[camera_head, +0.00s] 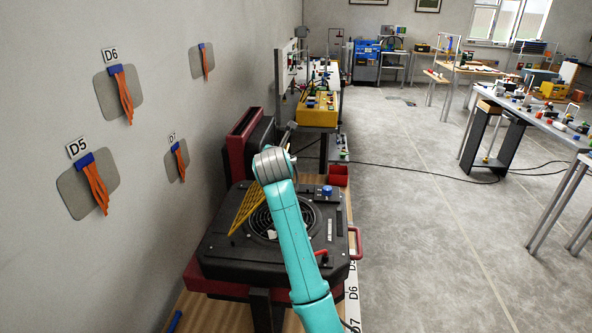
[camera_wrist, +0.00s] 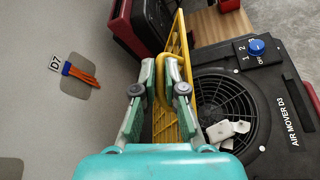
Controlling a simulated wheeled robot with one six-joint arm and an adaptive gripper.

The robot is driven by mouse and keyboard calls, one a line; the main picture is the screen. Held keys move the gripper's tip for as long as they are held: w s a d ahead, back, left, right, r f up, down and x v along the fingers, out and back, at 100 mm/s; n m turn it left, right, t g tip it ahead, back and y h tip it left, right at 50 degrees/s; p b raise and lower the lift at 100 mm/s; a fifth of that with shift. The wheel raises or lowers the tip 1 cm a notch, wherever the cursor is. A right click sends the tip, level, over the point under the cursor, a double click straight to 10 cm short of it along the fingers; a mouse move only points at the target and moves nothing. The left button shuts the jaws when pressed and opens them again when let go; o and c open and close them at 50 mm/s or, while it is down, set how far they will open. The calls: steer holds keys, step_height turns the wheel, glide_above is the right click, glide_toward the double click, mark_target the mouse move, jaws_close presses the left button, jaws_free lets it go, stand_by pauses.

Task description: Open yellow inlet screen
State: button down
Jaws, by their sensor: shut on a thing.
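The yellow inlet screen (camera_wrist: 160,122) is a barred panel standing tilted up at the left side of the round fan inlet (camera_wrist: 228,98) in the wrist view. It also shows in the head view (camera_head: 246,207), partly behind my arm. My gripper (camera_wrist: 173,62) is shut on the upper part of the screen, with a finger on each side. The black air mover D3 (camera_wrist: 285,125) lies with its inlet facing up. Pale pieces (camera_wrist: 228,130) lie on the inlet grille. In the head view my fingers are hidden by my wrist.
A blue knob (camera_wrist: 257,46) sits on the air mover's top panel. A red and black machine (camera_head: 245,140) stands behind it, near the left wall. Tagged orange strips hang on that wall. The floor (camera_head: 420,230) to the right is mostly open, with a cable across it.

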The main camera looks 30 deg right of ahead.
steer(key=w+a+r+n, duration=0.1)
steer(key=w+a, duration=0.3)
steer(key=a, duration=0.3)
steer(key=w+a+r+n+g+h, duration=0.1)
steer(key=w+a, duration=0.4)
steer(key=a, duration=0.1)
steer(key=shift+a+r, duration=0.15)
steer(key=shift+a, duration=0.25)
steer(key=c, duration=1.2)
jaws_free()
steer(key=shift+c, duration=0.2)
steer(key=r+v, duration=0.1)
steer(key=v, duration=1.1)
steer(key=shift+r, duration=0.15)
steer(key=shift+w, duration=0.1)
